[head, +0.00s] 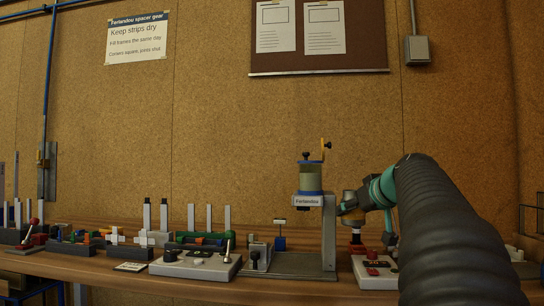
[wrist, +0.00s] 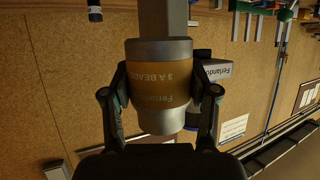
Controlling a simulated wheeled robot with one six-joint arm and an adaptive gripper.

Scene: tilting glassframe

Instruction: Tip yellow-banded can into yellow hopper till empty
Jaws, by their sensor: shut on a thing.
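The yellow-banded can (wrist: 160,85) is grey with a broad yellow-orange band, and its print is upside down in the wrist view, as is the room behind it. My gripper (wrist: 160,98) is shut on it, one finger on each side. The can looks about upright; its inside is hidden. In the head view my gripper (head: 352,212) is just right of the dispenser stand and lower than the hopper. The can and hopper are apart.
The stand's grey column (head: 329,232) rises beside my gripper. A grey control box (head: 374,272) with red knobs lies below it. Another control box (head: 197,264) and several coloured frame parts fill the bench to the left.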

